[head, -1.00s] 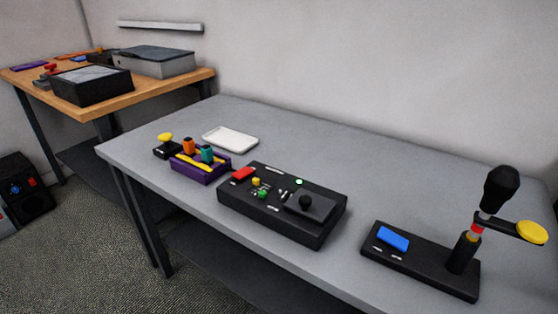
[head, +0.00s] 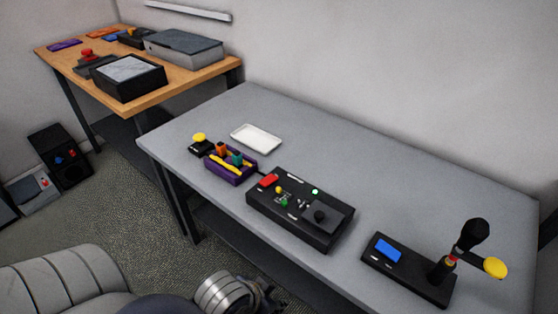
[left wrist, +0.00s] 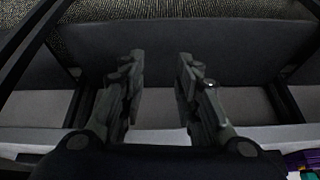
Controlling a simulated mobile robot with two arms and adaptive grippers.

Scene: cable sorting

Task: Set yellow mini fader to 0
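A black control box (head: 325,241) sits on the grey table and carries a small yellow knob (head: 278,189), a green knob (head: 284,202) and a red block (head: 268,180). I cannot tell for sure which yellow part is the mini fader. My left gripper (head: 264,296) is low in front of the table, apart from both boxes. In the left wrist view the left gripper (left wrist: 161,68) has its fingers apart with nothing between them. My right gripper is out of view.
A yellow-topped button (head: 200,138) and a white tray (head: 257,137) are at the left of the grey table (head: 390,165). A black base with a blue block (head: 388,250) and an upright lever (head: 471,236) stands at right. A wooden table (head: 205,82) is behind left.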

